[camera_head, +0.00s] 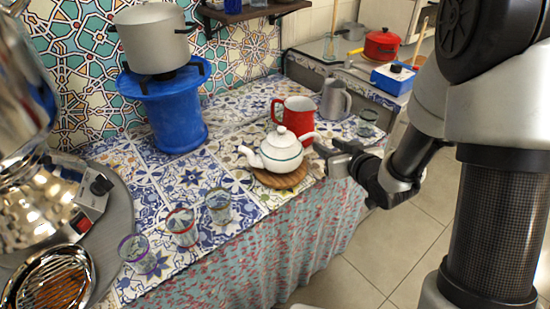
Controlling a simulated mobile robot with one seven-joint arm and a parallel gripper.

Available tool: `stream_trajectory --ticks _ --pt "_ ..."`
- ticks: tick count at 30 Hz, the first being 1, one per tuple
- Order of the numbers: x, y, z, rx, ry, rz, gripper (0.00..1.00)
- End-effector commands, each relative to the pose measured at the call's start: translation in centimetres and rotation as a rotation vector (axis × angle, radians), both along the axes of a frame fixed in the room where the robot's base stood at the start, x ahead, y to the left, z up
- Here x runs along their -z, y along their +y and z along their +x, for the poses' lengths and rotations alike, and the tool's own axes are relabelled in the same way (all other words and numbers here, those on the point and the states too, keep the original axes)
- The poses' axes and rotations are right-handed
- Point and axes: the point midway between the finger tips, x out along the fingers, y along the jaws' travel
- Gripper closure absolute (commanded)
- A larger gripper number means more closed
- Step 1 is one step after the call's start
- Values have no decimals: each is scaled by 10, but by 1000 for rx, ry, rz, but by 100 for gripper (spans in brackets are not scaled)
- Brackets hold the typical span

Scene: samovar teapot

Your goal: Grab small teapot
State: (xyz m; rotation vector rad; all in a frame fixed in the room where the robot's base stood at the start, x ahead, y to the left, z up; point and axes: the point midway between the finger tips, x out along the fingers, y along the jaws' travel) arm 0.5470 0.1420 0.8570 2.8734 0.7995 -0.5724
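The small teapot (281,152) is white with a thin dark band and a knobbed lid. It stands upright on a round wooden trivet (266,179) near the front edge of the tiled counter. Its spout points left and its handle is on the right. My gripper (326,157) is at the right of the teapot, with its fingers beside the handle. The fingers are small and partly overlapped in this view, so I cannot tell whether they are open, shut or touching the handle.
A red mug (298,117) and a grey metal jug (335,101) stand behind the teapot. Several glasses (219,207) stand at the left front. A blue stand (178,112) holds a grey pot (152,38). A metal samovar (35,190) is at far left. Floor (400,240) is clear on the right.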

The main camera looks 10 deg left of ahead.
Motion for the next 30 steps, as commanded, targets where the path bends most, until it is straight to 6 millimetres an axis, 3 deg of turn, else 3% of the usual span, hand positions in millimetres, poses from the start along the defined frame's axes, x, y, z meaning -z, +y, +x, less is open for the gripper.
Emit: stream_trajectory --ticks 15,24,26,30 --pt "25 30 43 -2 -1 -1 64" --pt "26 33 49 0 0 -1 64" --pt "26 33 49 -1 -1 -2 71" --pt "26 33 49 -1 -1 -2 95"
